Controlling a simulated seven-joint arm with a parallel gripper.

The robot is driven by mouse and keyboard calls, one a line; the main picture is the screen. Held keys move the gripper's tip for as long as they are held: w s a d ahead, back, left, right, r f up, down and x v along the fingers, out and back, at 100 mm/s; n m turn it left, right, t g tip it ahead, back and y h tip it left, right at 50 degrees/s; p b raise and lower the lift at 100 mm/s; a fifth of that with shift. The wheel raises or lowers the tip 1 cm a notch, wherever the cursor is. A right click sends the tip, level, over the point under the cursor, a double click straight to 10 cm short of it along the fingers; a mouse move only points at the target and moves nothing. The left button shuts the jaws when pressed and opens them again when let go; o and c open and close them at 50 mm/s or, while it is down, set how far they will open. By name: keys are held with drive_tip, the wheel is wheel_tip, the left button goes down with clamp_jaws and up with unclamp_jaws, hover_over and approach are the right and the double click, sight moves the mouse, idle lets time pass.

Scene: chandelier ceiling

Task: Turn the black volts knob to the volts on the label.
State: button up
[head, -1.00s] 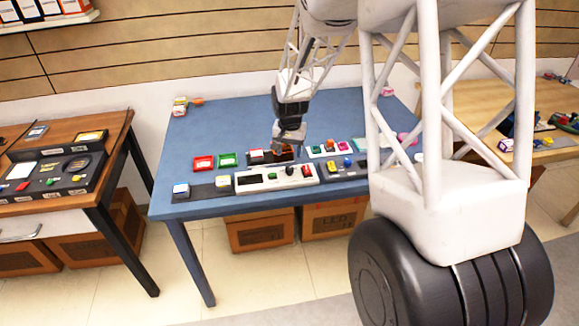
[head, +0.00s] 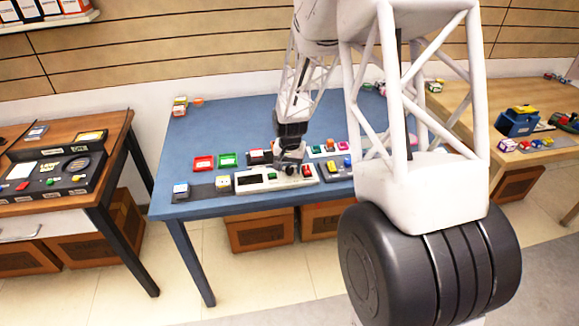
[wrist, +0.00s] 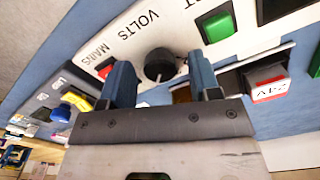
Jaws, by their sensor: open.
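The black volts knob (wrist: 160,64) is a round dial on a white panel (wrist: 128,33), beside the printed word VOLTS. My gripper (wrist: 160,75) is open, with one blue finger on each side of the knob in the wrist view. I cannot tell whether the fingers touch it. A red and white block (wrist: 268,88) at the right of the wrist view bears a label, upside down, that seems to read 24V. In the head view my gripper (head: 289,158) is over the white panel (head: 250,185), and largely hides the knob.
The panel also carries a green button (wrist: 218,25) and a red part by the word MAINS, partly behind a finger. Red (head: 204,163) and green (head: 227,160) trays lie on the blue table (head: 225,120). Other coloured devices stand right of the gripper; the table's back left is mostly clear.

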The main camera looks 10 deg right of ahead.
drive_tip(key=shift+c, duration=0.5)
drive_tip(key=c, duration=0.8)
drive_tip(key=shift+n, duration=0.5)
drive_tip(key=n, duration=0.3)
drive_tip(key=shift+n, duration=2.5)
drive_tip(key=o, duration=0.9)
